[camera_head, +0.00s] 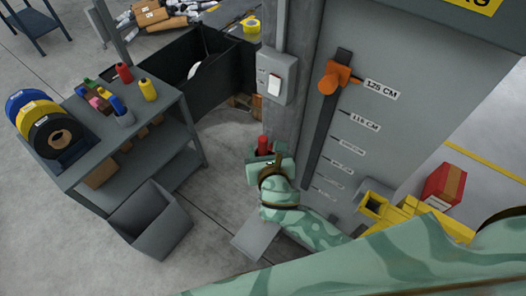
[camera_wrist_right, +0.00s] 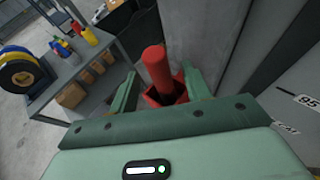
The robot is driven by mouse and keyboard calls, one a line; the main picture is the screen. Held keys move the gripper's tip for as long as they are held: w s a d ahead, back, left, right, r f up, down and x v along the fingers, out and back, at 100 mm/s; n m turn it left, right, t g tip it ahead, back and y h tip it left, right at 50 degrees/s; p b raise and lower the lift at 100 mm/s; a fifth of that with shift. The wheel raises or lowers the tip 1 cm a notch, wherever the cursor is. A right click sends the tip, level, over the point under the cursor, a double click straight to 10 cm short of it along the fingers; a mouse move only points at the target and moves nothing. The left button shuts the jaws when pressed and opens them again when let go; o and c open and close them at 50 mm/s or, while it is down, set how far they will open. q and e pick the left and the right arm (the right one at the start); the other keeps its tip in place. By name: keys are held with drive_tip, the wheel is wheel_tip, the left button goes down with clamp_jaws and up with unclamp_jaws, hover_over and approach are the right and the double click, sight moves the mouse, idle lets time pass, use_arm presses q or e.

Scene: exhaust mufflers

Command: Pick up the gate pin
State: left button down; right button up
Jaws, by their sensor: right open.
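The gate pin (camera_wrist_right: 156,66) is a red cylinder standing roughly upright in a red holder (camera_wrist_right: 181,88) in the right wrist view. In the head view the red pin (camera_head: 263,143) shows just beyond my right gripper (camera_head: 268,157), against the grey post. My right gripper (camera_wrist_right: 160,80) is open, with one finger on each side of the pin in the wrist view. I cannot tell whether either finger touches it. The gripper body hides the pin's lower part in the head view. My left gripper is not in view.
A grey post (camera_head: 255,125) and a panel with a height scale (camera_head: 345,130) stand close by. A grey shelf cart (camera_head: 150,125) with tape rolls and bottles is at the left, with a grey bin (camera_head: 150,220) before it. A red box (camera_head: 443,185) is at the right.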

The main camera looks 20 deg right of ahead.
drive_tip(key=x, duration=0.4)
drive_tip(key=shift+w+b, duration=0.15)
drive_tip(key=shift+b, duration=0.15)
clamp_jaws()
